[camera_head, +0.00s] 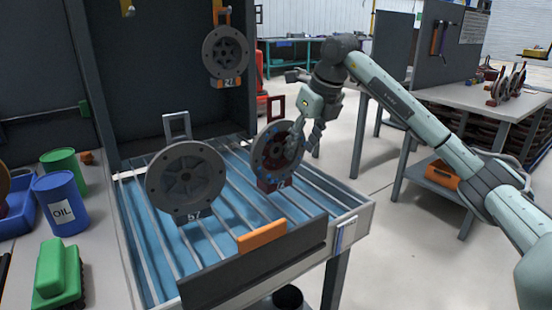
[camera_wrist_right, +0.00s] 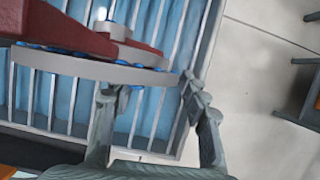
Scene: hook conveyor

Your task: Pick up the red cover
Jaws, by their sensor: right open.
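The red cover (camera_head: 276,148) stands upright on the blue slatted table, with a dark round face, blue bolts around its rim and a reddish frame handle on top. In the right wrist view the cover (camera_wrist_right: 75,30) fills the upper left, showing its red body and grey disc edge-on. My right gripper (camera_head: 308,130) is open at the right side of the cover. In the wrist view its fingers (camera_wrist_right: 152,88) are spread apart, near the disc's right end; I cannot tell whether they touch it. My left gripper is not in view.
A grey cover (camera_head: 187,178) marked 57 stands left of the red one on the slatted table (camera_head: 350,212). Another cover (camera_head: 226,52) hangs from an orange hook behind. A dark front board (camera_head: 255,264) carries an orange block (camera_head: 262,236). Drums stand at left.

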